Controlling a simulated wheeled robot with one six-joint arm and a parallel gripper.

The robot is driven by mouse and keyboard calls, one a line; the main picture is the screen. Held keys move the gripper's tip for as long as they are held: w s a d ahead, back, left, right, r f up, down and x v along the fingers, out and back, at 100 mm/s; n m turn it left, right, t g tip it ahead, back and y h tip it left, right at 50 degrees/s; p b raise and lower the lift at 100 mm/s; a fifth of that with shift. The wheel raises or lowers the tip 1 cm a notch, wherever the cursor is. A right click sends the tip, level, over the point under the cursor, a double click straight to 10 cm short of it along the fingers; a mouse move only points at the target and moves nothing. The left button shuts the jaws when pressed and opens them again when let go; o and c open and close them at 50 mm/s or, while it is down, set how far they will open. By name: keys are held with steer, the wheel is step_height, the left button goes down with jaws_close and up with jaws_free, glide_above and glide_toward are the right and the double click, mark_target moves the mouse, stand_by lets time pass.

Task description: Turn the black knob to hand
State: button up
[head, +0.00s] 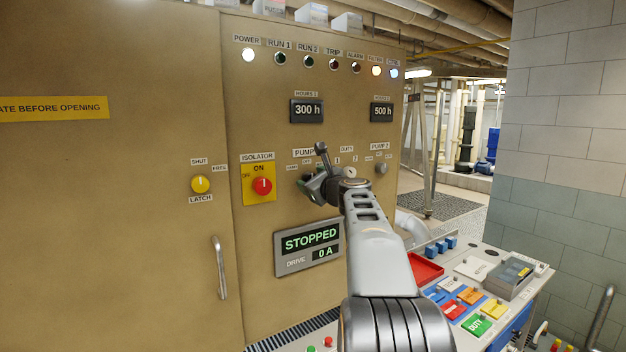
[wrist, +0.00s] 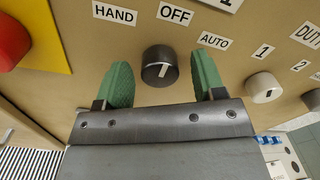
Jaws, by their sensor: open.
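The black knob (wrist: 158,72) sits on the tan panel below the labels HAND, OFF and AUTO in the wrist view. Its white pointer line stands nearly upright, towards OFF. My gripper (wrist: 162,64) is open, with one green finger on the left of the knob and one on the right. Gaps show between both fingers and the knob, so it does not look gripped.
A pale DUTY knob (wrist: 264,88) is right of my gripper. The red isolator knob (head: 262,186) on its yellow plate is to the left. A display (head: 309,246) below reads STOPPED. A bench with a red tray (head: 426,268) stands at lower right.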

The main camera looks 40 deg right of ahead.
steer(key=c, duration=0.9)
steer(key=shift+n+b, duration=3.75)
steer(key=shift+n, duration=0.75)
steer(key=o, duration=0.9)
